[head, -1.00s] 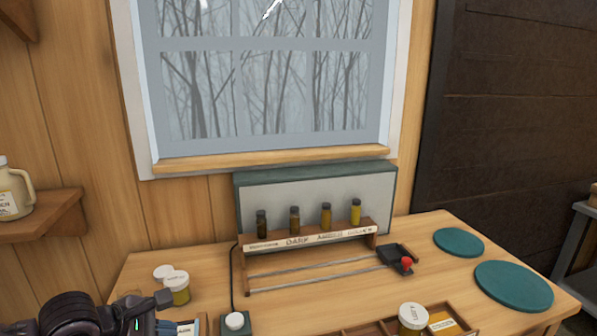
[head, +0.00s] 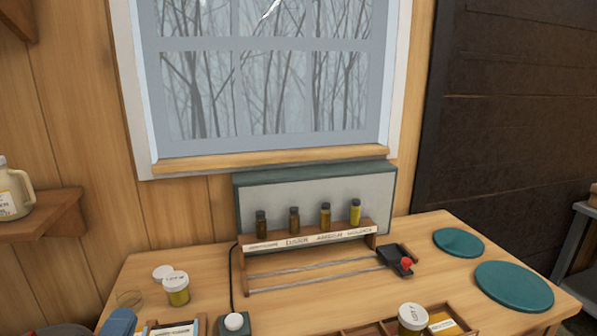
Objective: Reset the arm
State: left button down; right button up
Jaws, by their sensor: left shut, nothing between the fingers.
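Neither gripper can be made out in the head view now. The wooden table (head: 205,262) stands below the window, and no arm shows over its visible part. At the lower left, where the dark arm was before, a blue rounded object (head: 118,322) and a small wooden holder with a label card (head: 176,331) show at the bottom edge. A grey rounded shape (head: 62,330) is cut off in the corner, and I cannot tell what it is.
A wooden rack (head: 310,238) holds several small bottles before a pale panel (head: 318,198). A white-capped jar (head: 176,290) stands left, another (head: 412,318) at the front by a divided tray (head: 365,331). Teal discs (head: 513,286) lie right. A jug (head: 12,195) stands on the left shelf.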

pick_arm(q)
jog(key=s+a+f+n+g+y, duration=0.1)
jog(key=s+f+n+g, duration=0.1)
jog(key=f+n+g, duration=0.1)
jog(key=s+a+f+n+g+y, duration=0.2)
jog(key=s+f+n+g, duration=0.1)
jog(key=f+n, duration=0.2)
jog(key=s+a+f+n+g+y, duration=0.1)
jog(key=s+a+f+n+g, duration=0.1)
jog(key=f+n+g, duration=0.1)
jog(key=shift+s+f+n+y, duration=0.15)
jog(key=shift+f+n+y, duration=0.25)
jog(key=shift+f+n, duration=0.2)
jog(key=s+d+f+n+g+h, duration=0.45)
jog(key=s+f+g, duration=0.4)
jog(key=s, duration=0.35)
jog(key=w+f+t, duration=0.7)
jog(key=f+t, duration=0.1)
jog(key=f, duration=0.2)
jog(key=shift+w+f+m+h, duration=0.1)
jog(key=shift+m+h, duration=0.15)
